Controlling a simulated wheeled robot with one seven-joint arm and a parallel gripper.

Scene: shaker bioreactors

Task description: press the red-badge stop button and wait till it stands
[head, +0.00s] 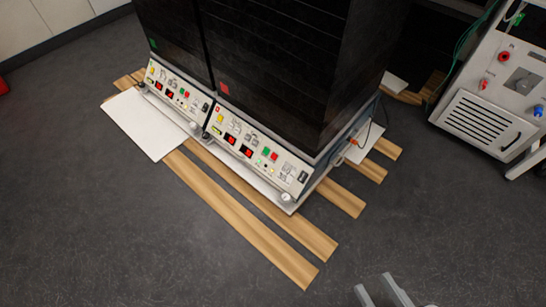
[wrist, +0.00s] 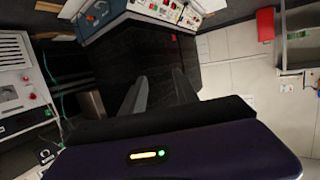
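Two dark shaker cabinets stand side by side in the head view. The right one bears a red badge (head: 224,89), the left one a green badge (head: 152,43). The control panel (head: 243,140) below the red badge holds two red displays, a yellow switch, a green button and a red button (head: 273,156). The panel's small lettering is too small to read. My gripper (head: 381,291) is at the bottom edge of the head view, right of and apart from the panel. Its two fingers, also in the wrist view (wrist: 160,92), stand apart with nothing between them.
Wooden boards (head: 245,215) and a white sheet (head: 145,123) lie on the floor before the cabinets. A pale machine (head: 497,85) with a vent, knobs and hoses stands at right. The grey floor (head: 130,240) at front left is clear.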

